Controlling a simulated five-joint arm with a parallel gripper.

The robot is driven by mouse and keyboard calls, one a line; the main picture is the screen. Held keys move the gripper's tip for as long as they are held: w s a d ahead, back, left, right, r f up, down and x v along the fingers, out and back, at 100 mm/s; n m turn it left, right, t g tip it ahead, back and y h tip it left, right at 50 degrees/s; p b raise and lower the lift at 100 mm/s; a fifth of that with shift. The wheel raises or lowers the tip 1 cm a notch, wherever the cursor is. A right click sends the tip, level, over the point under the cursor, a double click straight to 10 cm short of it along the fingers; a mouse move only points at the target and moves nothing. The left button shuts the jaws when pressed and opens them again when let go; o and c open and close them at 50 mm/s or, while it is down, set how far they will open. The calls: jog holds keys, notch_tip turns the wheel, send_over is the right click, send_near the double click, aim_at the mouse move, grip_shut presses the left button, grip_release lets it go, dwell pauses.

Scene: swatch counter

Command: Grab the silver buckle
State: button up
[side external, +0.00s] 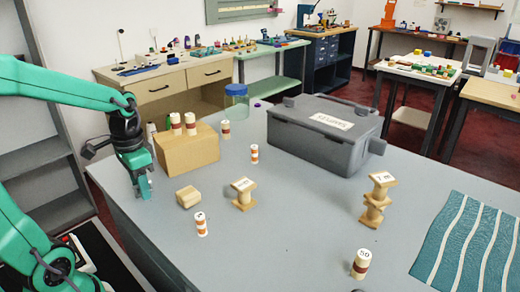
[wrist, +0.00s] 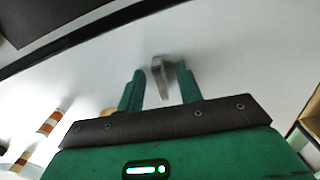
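A small silver-grey piece, seemingly the silver buckle (wrist: 159,66), shows in the wrist view between the two green fingers of my gripper (wrist: 160,78). It is nearer the right finger, and I cannot tell whether they touch. A clear gap shows between it and the left finger. The fingers are apart, so my gripper is open. In the side view my gripper (side external: 146,188) points down, low over the left part of the grey table (side external: 290,215). The buckle cannot be made out there.
A wooden block (side external: 187,152) carrying striped cylinders stands close behind my gripper. A small wooden block (side external: 188,197) and a wooden spool (side external: 243,194) are to its right. A grey lidded box (side external: 320,150) stands farther back. The table's left edge is near.

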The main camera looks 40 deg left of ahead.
grip_shut()
jog(key=shift+r, duration=0.1)
dwell(0.3)
jog(key=shift+r, duration=0.75)
jog(key=r, duration=0.2)
jog(key=shift+d+r, duration=0.3)
jog(key=shift+r, duration=0.05)
jog(key=s+d+r, duration=0.2)
jog(key=d+r, duration=0.4)
jog(key=d, duration=0.4)
jog(key=shift+d+r, duration=0.3)
jog(key=shift+d, duration=0.1)
